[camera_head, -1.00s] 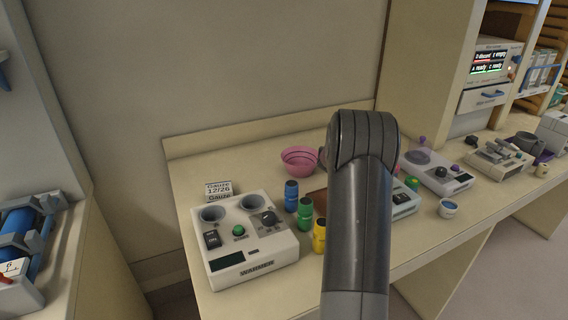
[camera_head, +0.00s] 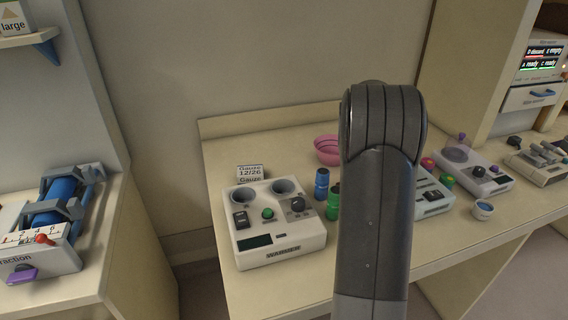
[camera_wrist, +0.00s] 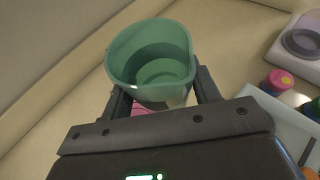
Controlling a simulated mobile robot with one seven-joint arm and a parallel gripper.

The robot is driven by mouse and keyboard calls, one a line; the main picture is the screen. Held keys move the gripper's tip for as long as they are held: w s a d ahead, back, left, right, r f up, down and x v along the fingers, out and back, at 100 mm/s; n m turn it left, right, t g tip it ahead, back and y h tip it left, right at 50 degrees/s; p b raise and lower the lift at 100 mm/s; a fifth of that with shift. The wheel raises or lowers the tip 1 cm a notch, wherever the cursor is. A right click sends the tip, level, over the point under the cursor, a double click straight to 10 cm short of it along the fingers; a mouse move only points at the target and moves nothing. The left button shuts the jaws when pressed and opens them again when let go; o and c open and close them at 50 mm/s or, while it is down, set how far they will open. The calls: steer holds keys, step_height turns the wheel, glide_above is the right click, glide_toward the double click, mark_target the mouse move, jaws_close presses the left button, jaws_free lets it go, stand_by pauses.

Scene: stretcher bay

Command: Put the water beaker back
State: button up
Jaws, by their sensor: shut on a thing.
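A green, open-topped beaker (camera_wrist: 150,62) fills the upper middle of the wrist view. My gripper (camera_wrist: 163,90) is shut on it, with one dark finger on each side. I look down into the beaker and cannot tell if there is water in it. In the head view my own arm hides both the gripper and the beaker. The wrist view shows the beaker over or near the pale counter, with a bit of pink behind it.
The counter (camera_head: 228,148) holds a white warmer (camera_head: 284,250) with two round wells, a pink bowl (camera_head: 327,150), a blue bottle (camera_head: 321,184) and a green bottle (camera_head: 333,203). A small cup (camera_head: 483,210) stands right of my arm. A blue roller device (camera_head: 62,200) is at left.

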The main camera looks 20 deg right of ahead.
steer(key=w+a, duration=0.2)
steer(key=a, duration=1.6)
steer(key=w+a+f, duration=0.2)
steer(key=f, duration=0.2)
steer(key=w+a+f, duration=0.3)
steer(key=f, duration=0.1)
steer(key=w+a+f, duration=0.2)
steer(key=a+f, duration=0.1)
steer(key=f, duration=0.1)
steer(key=shift+w+a+f, duration=0.15)
steer(key=shift+w+a, duration=0.05)
steer(key=shift+w, duration=0.2)
steer(key=shift+f, duration=2)
steer(key=shift+f, duration=0.2)
steer(key=o, duration=1)
steer(key=shift+o, duration=0.3)
steer(key=shift+r, duration=0.1)
